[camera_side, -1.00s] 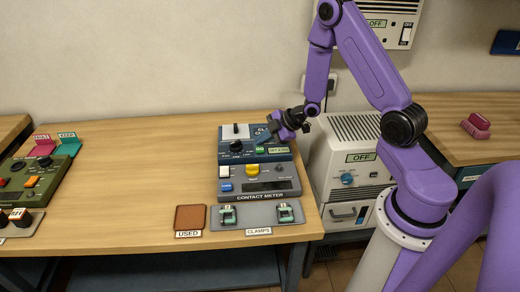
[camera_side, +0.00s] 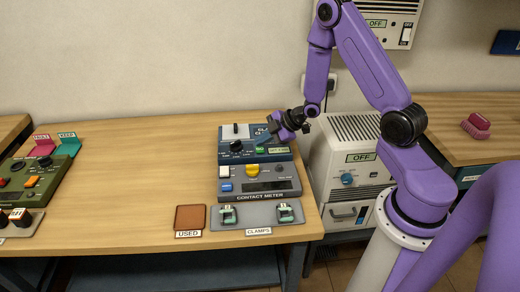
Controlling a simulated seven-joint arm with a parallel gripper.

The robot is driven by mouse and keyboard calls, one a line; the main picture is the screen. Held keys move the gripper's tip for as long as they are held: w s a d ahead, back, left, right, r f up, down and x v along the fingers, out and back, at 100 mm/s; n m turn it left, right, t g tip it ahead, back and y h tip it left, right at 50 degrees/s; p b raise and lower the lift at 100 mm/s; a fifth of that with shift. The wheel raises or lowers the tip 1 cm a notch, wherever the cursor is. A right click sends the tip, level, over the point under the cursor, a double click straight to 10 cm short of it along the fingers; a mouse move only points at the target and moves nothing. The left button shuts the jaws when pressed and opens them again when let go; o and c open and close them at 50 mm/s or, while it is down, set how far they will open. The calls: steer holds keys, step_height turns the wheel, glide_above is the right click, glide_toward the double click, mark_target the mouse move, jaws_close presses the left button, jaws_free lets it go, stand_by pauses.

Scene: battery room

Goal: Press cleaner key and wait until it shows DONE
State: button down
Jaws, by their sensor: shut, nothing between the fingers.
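The cleaner (camera_side: 228,146) is the dark blue unit at the back of the device stack on the wooden table, its name label partly hidden by my gripper. It has a black knob (camera_side: 236,146), a green key (camera_side: 259,150) and a small lit green display (camera_side: 278,150), whose text is too small to read surely. My gripper (camera_side: 278,136) is shut and empty. It is over the right part of the cleaner, close above the green key and display; I cannot tell whether it touches the key.
The contact meter (camera_side: 260,196) stands in front of the cleaner. Before it lie a grey clamps plate (camera_side: 243,222) and a brown used pad (camera_side: 189,217). A white machine showing OFF (camera_side: 360,157) stands right of the table. The table's middle (camera_side: 140,170) is clear.

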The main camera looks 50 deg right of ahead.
mark_target(263, 150)
steer(key=shift+f, duration=0.35)
steer(key=shift+f, duration=0.35)
stand_by(0.6)
stand_by(0.4)
steer(key=shift+r, duration=0.8)
steer(key=shift+r, duration=2.5)
